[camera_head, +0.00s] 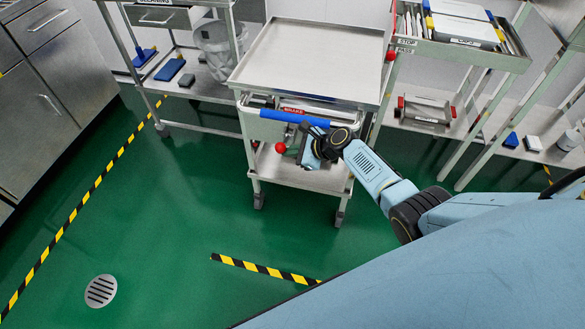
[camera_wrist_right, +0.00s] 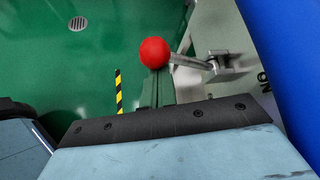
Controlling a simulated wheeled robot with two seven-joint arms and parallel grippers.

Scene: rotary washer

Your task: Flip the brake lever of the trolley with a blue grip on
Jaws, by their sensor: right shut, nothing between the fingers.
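The trolley (camera_head: 300,62) has a blue grip (camera_head: 294,118) along its near side, which also fills the right edge of the wrist view (camera_wrist_right: 290,55). Its brake lever is a short metal rod (camera_wrist_right: 190,62) with a red ball (camera_wrist_right: 153,52), pivoting on a bracket (camera_wrist_right: 222,67). In the head view the red ball (camera_head: 281,148) shows below the grip, left of my right gripper (camera_head: 303,148). That gripper is shut and empty, close to the ball; whether they touch is unclear. In the wrist view the lever points left, with part of an "ON" label by the bracket. My left gripper is not in view.
A cleaning bench with a bin (camera_head: 215,45) stands behind left. A shelf rack with a red knob (camera_head: 390,56) stands right of the trolley. Steel cabinets (camera_head: 50,80) line the left. Green floor in front is open, with striped tape (camera_head: 262,268) and a drain (camera_head: 101,291).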

